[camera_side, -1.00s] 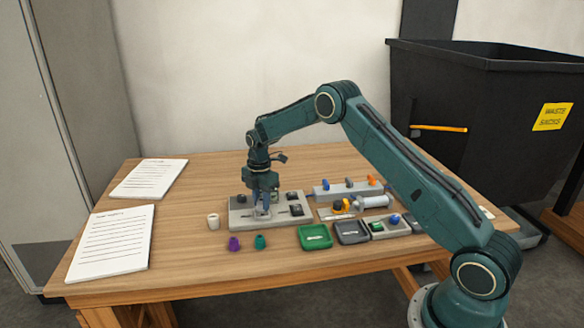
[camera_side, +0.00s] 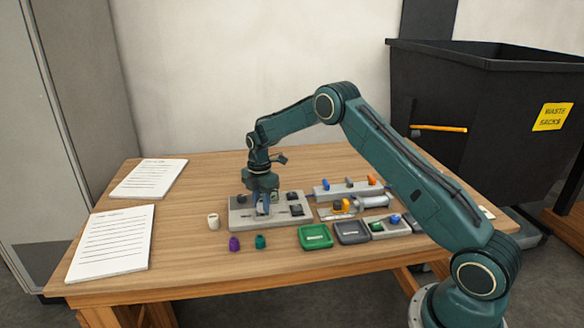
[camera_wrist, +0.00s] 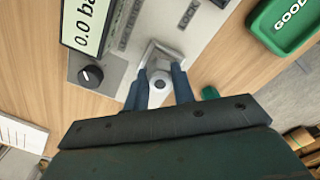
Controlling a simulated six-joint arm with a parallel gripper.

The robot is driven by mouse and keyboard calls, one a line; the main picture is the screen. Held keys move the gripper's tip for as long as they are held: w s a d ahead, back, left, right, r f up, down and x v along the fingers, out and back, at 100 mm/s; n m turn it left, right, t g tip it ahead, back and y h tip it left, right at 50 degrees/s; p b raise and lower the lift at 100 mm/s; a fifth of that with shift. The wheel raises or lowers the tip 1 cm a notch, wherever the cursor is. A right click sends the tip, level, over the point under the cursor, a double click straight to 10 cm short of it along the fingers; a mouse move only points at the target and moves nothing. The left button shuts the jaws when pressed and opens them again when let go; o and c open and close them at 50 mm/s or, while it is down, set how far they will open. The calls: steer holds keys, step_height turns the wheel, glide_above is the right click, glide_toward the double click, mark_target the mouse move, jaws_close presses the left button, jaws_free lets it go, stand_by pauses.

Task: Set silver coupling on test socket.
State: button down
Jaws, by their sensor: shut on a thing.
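My gripper (camera_side: 262,208) points down over the grey test panel (camera_side: 240,222), toward its front middle. The silver metal test socket (camera_wrist: 163,53) shows directly around and beyond the coupling on the panel. Whether the coupling is fully seated in it I cannot tell. In the side view the fingers hide most of the coupling and socket.
The panel has a "0.0 ba" display (camera_wrist: 88,22) and a black knob (camera_wrist: 90,75). Purple (camera_side: 234,244) and teal (camera_side: 260,242) pieces and a white cup (camera_side: 213,221) stand nearby. A green tray (camera_side: 315,237) and dark tray (camera_side: 351,232) lie right.

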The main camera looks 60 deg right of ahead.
mark_target(261, 201)
steer(key=shift+f, duration=0.55)
steer(key=c, duration=1.5)
jaws_free()
steer(key=shift+o, duration=0.2)
steer(key=shift+r, duration=0.15)
steer(key=shift+r, duration=5.35)
